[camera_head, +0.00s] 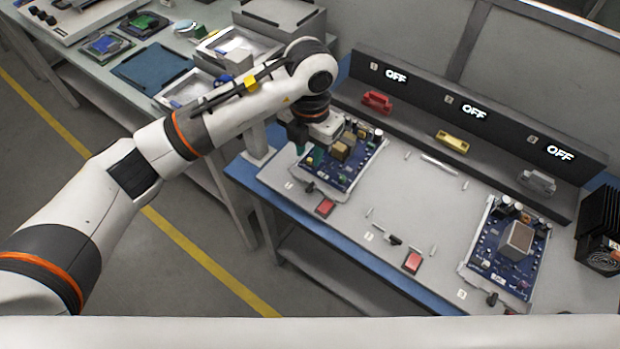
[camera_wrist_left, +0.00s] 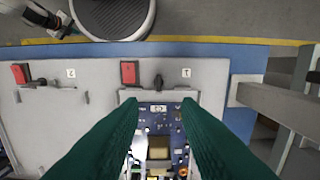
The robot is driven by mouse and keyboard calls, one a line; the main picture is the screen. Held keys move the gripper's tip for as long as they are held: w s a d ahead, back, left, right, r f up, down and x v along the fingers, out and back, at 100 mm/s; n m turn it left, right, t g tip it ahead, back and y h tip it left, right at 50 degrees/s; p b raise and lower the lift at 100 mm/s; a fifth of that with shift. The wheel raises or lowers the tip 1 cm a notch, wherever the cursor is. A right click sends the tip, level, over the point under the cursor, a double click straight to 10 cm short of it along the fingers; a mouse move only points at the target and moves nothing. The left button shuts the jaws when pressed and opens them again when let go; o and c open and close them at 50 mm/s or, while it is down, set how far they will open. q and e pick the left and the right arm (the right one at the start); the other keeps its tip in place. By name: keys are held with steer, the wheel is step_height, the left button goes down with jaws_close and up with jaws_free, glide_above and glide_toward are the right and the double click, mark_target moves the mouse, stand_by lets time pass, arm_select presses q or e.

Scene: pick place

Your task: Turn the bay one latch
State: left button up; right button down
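The bay one latch (camera_head: 310,187) is a small black knob at the front edge of the left-hand bay. My left gripper (camera_head: 308,156) is over the left part of the board (camera_head: 352,178). In the left wrist view its two green fingers (camera_wrist_left: 158,108) are wide apart with nothing between them, and the latch is ahead of their tips. My right gripper (camera_wrist_left: 62,24) shows partly at the top left of the left wrist view; its fingers are unclear.
A red button (camera_head: 325,207) sits beside the latch. Another red button (camera_head: 412,261) and black latch (camera_head: 394,240) are at the middle bay. A second board (camera_head: 508,250) lies at right. The back panel (camera_head: 430,112) shows several OFF displays. The middle bay is mostly clear.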

mark_target(310, 185)
arm_select(q)
step_height(310, 185, down, 11)
steer(key=shift+f+p, duration=0.1)
steer(key=shift+p, duration=0.5)
jaws_close()
